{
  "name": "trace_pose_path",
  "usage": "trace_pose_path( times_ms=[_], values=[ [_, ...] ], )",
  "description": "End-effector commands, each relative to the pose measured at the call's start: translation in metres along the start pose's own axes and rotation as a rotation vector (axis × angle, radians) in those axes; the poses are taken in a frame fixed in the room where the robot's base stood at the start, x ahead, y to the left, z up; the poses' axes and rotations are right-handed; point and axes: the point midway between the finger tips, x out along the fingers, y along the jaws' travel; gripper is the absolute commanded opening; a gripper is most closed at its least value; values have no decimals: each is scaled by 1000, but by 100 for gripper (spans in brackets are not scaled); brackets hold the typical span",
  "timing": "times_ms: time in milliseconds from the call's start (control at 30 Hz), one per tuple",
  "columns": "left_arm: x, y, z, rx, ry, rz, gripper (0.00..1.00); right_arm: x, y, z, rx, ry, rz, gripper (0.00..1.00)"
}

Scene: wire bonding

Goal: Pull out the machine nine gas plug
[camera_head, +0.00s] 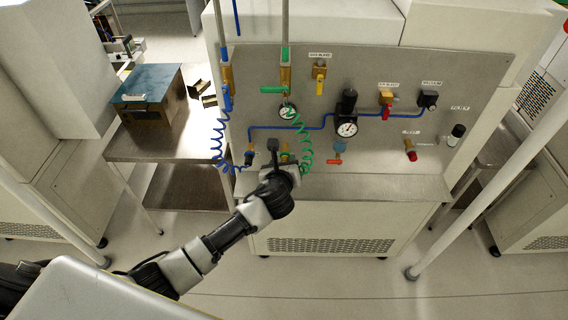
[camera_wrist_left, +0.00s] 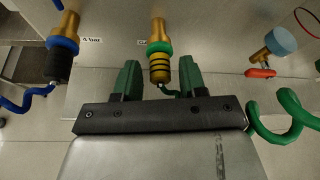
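The gas plug (camera_wrist_left: 159,68) in the left wrist view is a yellow, dark-banded cylinder below a green ring and a brass fitting (camera_wrist_left: 158,30) on the grey panel. A thin green hose leaves its end. My left gripper (camera_wrist_left: 158,80) is open, with one green finger on each side of the plug's lower end. I see gaps between the fingers and the plug. In the head view my left gripper (camera_head: 281,163) is at the panel's lower left, largely hiding the plug. The green coiled hose (camera_head: 305,142) hangs beside it. My right gripper is not in view.
A blue-ringed brass fitting with a black plug (camera_wrist_left: 60,65) and blue hose is to the left. A red-handled valve (camera_wrist_left: 262,72) is to the right. The panel (camera_head: 375,75) carries gauges and other valves. A side table (camera_head: 150,143) holds a blue-topped box (camera_head: 147,84).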

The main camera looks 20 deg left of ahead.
Motion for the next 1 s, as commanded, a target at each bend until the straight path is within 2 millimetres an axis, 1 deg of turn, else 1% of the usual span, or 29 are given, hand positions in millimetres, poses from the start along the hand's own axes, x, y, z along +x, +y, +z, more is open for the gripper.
trace_pose_path(
  times_ms=[33,200,267,433,1000],
  values=[
    [0,0,0,0,0,0,34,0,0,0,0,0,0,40],
    [0,0,0,0,0,0,8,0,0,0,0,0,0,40],
    [0,0,0,0,0,0,0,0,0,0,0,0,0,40],
    [-3,0,-1,1,1,0,0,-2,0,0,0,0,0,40],
    [-24,0,-10,0,2,1,0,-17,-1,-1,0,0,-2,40]
  ],
)
